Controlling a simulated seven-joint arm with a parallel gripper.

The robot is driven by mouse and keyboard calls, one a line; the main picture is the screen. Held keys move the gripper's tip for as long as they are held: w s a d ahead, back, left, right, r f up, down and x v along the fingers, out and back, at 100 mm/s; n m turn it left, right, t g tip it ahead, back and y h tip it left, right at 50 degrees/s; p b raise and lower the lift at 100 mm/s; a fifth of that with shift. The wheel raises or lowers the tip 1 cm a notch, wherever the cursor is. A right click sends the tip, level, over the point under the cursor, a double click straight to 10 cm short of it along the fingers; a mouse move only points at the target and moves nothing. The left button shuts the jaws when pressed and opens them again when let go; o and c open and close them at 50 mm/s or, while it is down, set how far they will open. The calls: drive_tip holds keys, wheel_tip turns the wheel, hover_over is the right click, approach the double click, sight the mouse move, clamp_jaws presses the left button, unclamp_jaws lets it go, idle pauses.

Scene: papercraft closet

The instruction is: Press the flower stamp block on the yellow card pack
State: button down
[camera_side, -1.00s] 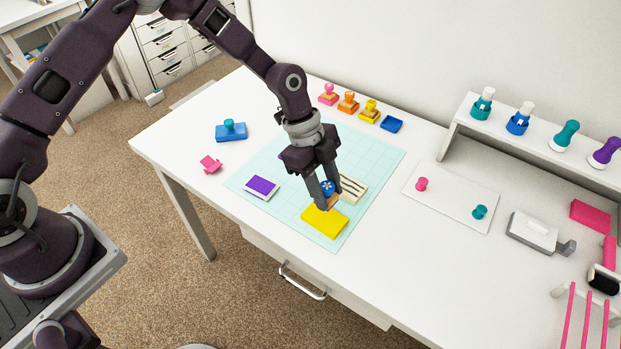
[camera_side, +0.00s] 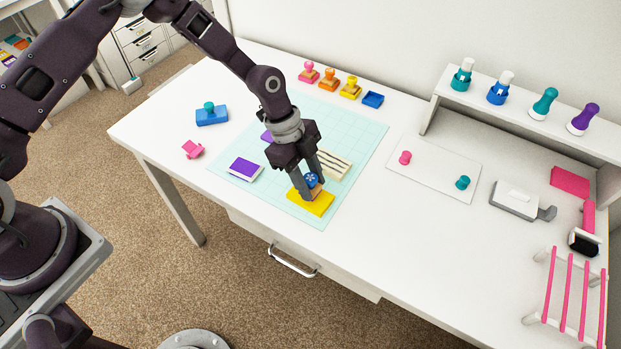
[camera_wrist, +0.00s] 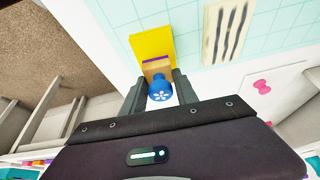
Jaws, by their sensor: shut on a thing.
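The yellow card pack (camera_side: 322,206) lies on the pale teal cutting mat (camera_side: 352,125) near its front edge; it also shows in the wrist view (camera_wrist: 152,43). The flower stamp block (camera_side: 312,181) has a blue round top with a white flower and a tan wooden base. In the wrist view the blue top (camera_wrist: 161,88) sits between my fingers and the tan base lies over the near part of the pack. My gripper (camera_side: 308,190) is shut on the stamp block. The block's underside is hidden, so I cannot tell whether it touches the pack.
A purple pack (camera_side: 245,169) and a cream block with dark stripes (camera_side: 333,165) lie on the mat. Several small stamps and a blue tray (camera_side: 373,99) stand behind. A white board (camera_side: 433,168) with two knobs lies to the right.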

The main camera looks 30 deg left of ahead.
drive_tip(key=shift+f, duration=0.85)
idle(1.5)
drive_tip(key=c, duration=1.6)
unclamp_jaws()
drive_tip(key=shift+c, duration=0.2)
clamp_jaws()
drive_tip(key=shift+r, duration=3.1)
drive_tip(key=s+a, duration=0.2)
drive_tip(key=s, duration=0.3)
drive_tip(key=shift+s+a, duration=0.15)
drive_tip(key=shift+s, duration=0.15)
